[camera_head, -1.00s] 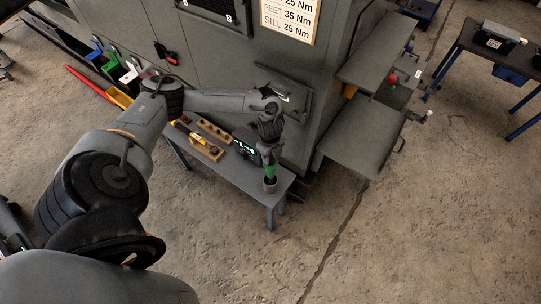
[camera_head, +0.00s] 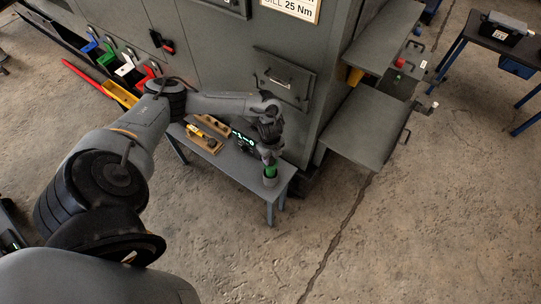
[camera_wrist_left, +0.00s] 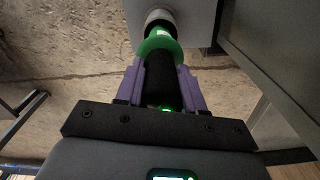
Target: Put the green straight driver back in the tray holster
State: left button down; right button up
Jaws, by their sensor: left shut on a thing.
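The green straight driver (camera_head: 270,171) is upright at the right end of the small grey table (camera_head: 285,178). My left gripper (camera_wrist_left: 160,80) is shut on its dark handle, with a purple finger on each side. The green collar (camera_wrist_left: 160,42) shows beyond the fingertips in the left wrist view. The driver's lower end is at the round grey holster (camera_head: 270,182); its tip is hidden, and it seems to be inside the mouth (camera_wrist_left: 158,15). My right gripper is not in view.
The grey enclosure wall (camera_head: 225,60) rises close behind. Open floor lies in front and to the right.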

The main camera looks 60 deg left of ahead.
pick_arm(q)
jog(key=shift+f, duration=0.15)
jog(key=c, duration=0.7)
grip_release()
jog(key=shift+w, duration=0.1)
jog(key=shift+c, duration=0.2)
jog(key=shift+o, duration=0.7)
